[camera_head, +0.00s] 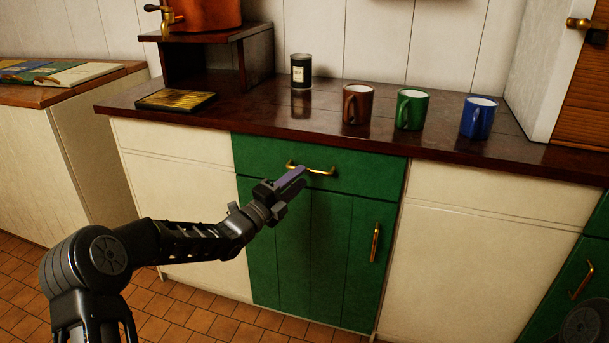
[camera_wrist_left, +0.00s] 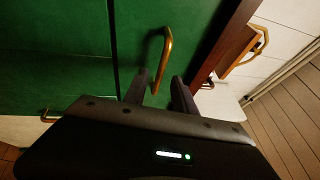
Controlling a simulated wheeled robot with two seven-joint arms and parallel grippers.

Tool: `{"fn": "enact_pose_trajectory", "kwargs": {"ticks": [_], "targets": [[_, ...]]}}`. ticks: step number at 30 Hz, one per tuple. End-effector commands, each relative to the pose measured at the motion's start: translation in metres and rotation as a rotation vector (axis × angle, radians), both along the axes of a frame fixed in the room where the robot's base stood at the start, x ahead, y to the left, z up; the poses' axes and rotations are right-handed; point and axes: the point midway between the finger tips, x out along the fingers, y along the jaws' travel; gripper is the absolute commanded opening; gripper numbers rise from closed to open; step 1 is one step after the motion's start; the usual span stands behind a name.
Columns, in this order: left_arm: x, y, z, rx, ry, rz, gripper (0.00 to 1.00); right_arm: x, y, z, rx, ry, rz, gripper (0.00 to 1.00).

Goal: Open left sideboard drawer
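The green sideboard drawer (camera_head: 372,175) is shut, flush above a green cupboard door. Its curved brass handle (camera_head: 322,172) runs across the drawer front. My left gripper (camera_head: 300,178) is at the handle and covers part of it in the head view. In the left wrist view, the handle (camera_wrist_left: 162,48) stands just ahead of the two dark fingers (camera_wrist_left: 160,80). The fingers are apart with a gap between them, and the handle's near end lies by this gap. I cannot tell whether they touch it. My right gripper is not in view.
Brown (camera_head: 358,104), green (camera_head: 411,109) and blue (camera_head: 478,117) mugs stand on the dark worktop (camera_head: 250,118) above, with a black candle or tin (camera_head: 301,71). The green door below has a vertical brass handle (camera_head: 375,243). Tiled floor is free at lower left.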

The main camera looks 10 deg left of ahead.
Motion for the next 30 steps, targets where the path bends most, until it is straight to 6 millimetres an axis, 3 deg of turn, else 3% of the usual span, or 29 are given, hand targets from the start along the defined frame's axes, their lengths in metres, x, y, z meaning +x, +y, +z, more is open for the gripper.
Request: {"fn": "enact_pose_trajectory", "kwargs": {"ticks": [6, 16, 27, 30], "targets": [[0.023, -0.012, 0.004, -0.001, 0.000, 0.000, 0.32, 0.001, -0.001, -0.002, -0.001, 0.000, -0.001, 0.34], [0.027, -0.013, 0.005, -0.001, 0.000, 0.001, 0.32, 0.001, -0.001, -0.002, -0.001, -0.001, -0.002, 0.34], [0.026, -0.013, 0.005, -0.001, 0.000, 0.001, 0.02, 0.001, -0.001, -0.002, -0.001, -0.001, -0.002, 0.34], [0.026, -0.013, 0.005, 0.000, 0.001, 0.000, 0.00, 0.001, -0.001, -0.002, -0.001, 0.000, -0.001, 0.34]]}}
